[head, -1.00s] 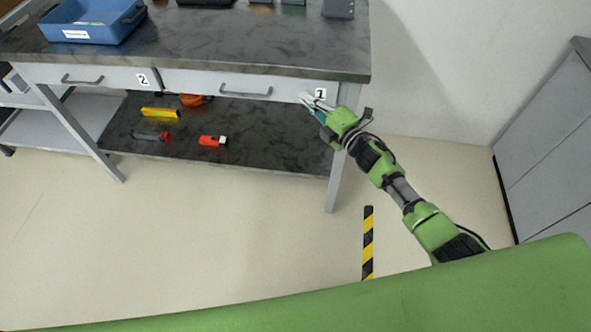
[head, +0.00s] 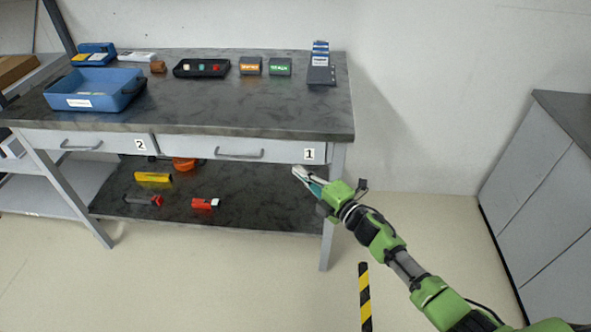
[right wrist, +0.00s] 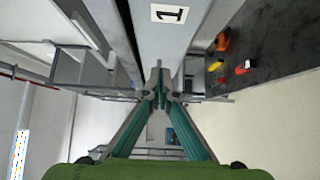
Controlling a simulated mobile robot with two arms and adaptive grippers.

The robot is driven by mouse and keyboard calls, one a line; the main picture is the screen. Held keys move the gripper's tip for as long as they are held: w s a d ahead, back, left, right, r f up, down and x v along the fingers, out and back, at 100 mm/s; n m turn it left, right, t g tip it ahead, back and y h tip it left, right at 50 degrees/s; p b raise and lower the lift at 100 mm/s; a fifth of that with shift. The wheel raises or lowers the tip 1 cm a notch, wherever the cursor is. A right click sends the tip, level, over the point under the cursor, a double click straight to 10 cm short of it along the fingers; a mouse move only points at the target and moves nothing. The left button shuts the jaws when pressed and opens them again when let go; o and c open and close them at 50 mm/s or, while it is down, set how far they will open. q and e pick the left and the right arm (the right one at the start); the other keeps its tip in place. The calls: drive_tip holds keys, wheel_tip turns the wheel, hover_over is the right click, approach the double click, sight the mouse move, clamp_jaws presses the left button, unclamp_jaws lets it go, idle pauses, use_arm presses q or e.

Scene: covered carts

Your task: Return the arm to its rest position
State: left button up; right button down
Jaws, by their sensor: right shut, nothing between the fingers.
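My right gripper (head: 301,174) is shut and empty, at the end of the green right arm (head: 372,230). In the head view it shows just below the drawer label "1" (head: 309,154), in front of the workbench's right end. In the right wrist view the closed fingers (right wrist: 161,75) meet in the middle, with the label "1" (right wrist: 170,14) above them. They look apart from the bench. My left gripper is not in view.
The workbench (head: 240,118) carries a blue bin (head: 75,103), a black tray (head: 185,74) and small boxes. Its lower shelf (head: 260,205) holds a yellow tool (head: 153,177) and a red item (head: 203,204). A grey cabinet (head: 530,190) stands at right; floor between is open.

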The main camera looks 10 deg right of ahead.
drive_tip(key=v, duration=0.7)
drive_tip(key=s+d+f+m+g+h+p, duration=0.15)
drive_tip(key=s+d+f+m, duration=0.35)
drive_tip(key=f, duration=0.6)
drive_tip(key=s+f+m+g+h, duration=0.35)
drive_tip(key=s+f, duration=0.35)
drive_tip(key=f, duration=0.4)
drive_tip(key=s+d+f+m+g+h, duration=0.1)
drive_tip(key=s+d+f+m+h, duration=0.15)
drive_tip(key=s+f+m, duration=0.6)
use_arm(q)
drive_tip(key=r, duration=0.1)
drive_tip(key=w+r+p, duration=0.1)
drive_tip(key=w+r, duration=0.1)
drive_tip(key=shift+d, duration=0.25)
use_arm(e)
drive_tip(key=s+a+f+m+g, duration=0.1)
drive_tip(key=s+f+g, duration=0.2)
drive_tip(key=s+f, duration=0.3)
drive_tip(key=s+a+f+m+g, duration=0.1)
drive_tip(key=s+f+g, duration=0.2)
drive_tip(key=s, duration=1.2)
drive_tip(key=s+a+f+m+g, duration=0.1)
drive_tip(key=s+f+m+g, duration=0.1)
drive_tip(key=s+f, duration=0.6)
drive_tip(key=s+g, duration=0.1)
drive_tip(key=s, duration=0.2)
drive_tip(key=shift+s+a+f+h, duration=0.2)
drive_tip(key=shift+s+f+h, duration=0.15)
drive_tip(key=shift+s, duration=0.05)
